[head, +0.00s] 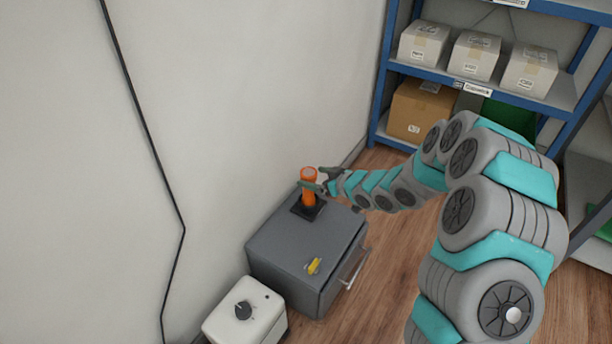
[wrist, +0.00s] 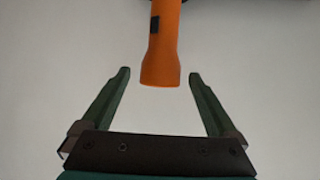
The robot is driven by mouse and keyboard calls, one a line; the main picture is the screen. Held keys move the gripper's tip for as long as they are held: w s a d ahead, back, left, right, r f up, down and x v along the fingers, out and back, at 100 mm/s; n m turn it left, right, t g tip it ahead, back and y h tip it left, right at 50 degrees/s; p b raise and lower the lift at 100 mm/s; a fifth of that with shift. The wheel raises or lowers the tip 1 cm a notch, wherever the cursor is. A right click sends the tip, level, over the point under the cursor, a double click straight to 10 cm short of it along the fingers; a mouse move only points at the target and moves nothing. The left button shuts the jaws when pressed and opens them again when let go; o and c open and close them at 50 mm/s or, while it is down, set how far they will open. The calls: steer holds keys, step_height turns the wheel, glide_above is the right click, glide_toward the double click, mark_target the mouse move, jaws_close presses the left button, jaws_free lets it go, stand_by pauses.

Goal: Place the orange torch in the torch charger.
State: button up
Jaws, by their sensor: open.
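The orange torch (head: 308,186) stands upright in the black torch charger (head: 308,208) on top of a grey cabinet (head: 290,250). My gripper (head: 316,180) is at the torch, its fingers around the upper part in the head view. In the wrist view the torch (wrist: 161,55) hangs into the picture from the top, its wide head end between and just beyond the open fingertips (wrist: 159,75). Clear gaps show on both sides, so neither finger touches it there. The charger's inside is hidden by the torch, and the charger barely shows in the wrist view.
A white box with a dark knob (head: 245,310) stands at the cabinet's left. The wall (head: 230,120) is close behind. A blue shelf with parcels (head: 475,90) stands at the back right.

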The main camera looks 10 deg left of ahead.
steer(key=s+d+r+m+g+h, duration=0.15)
steer(key=s+d+r+h, duration=0.3)
steer(key=d, duration=0.45)
steer(key=s+d+r+m+h, duration=0.3)
steer(key=s+d, duration=0.2)
steer(key=d, duration=0.5)
steer(key=s+d+r+m+h, duration=0.25)
steer(key=s+d+h, duration=0.2)
steer(key=d, duration=0.45)
steer(key=s+r+m+g, duration=0.2)
steer(key=s+r+g, duration=0.1)
steer(key=s, duration=1.3)
steer(key=s+r+m+g+y, duration=0.1)
steer(key=s+r+m+g, duration=0.1)
steer(key=s, duration=1.4)
steer(key=shift+s+d+r+g, duration=0.2)
steer(key=shift+d+r+g, duration=0.4)
steer(key=shift+g, duration=0.55)
steer(key=shift+a+r, duration=0.1)
steer(key=shift+a, duration=0.05)
